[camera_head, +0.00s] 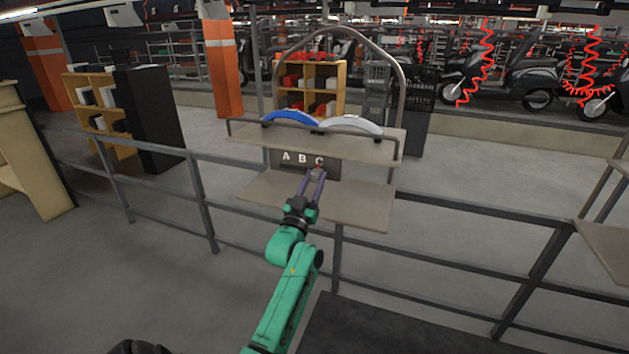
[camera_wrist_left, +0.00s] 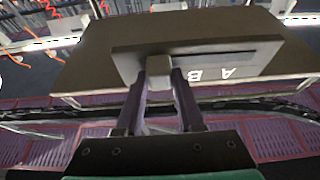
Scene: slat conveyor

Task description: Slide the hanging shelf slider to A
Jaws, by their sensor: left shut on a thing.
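The hanging shelf (camera_head: 362,207) has an upper and a lower board, with a dark panel (camera_head: 329,170) between them marked A, B, C from left to right. In the left wrist view, the panel (camera_wrist_left: 127,60) shows upside down, with A and B readable and C not visible. A pale block-shaped slider knob (camera_wrist_left: 159,66) sits at the end of the slot away from A, by the C position. My left gripper (camera_head: 318,174) reaches in to the panel below C. In the left wrist view, its fingers (camera_wrist_left: 160,88) are closed on the knob from both sides.
A blue curved part (camera_head: 290,117) and a white one (camera_head: 350,124) lie on the upper board behind a rail. Another shelf edge (camera_head: 606,245) stands at the right. The lower board is bare.

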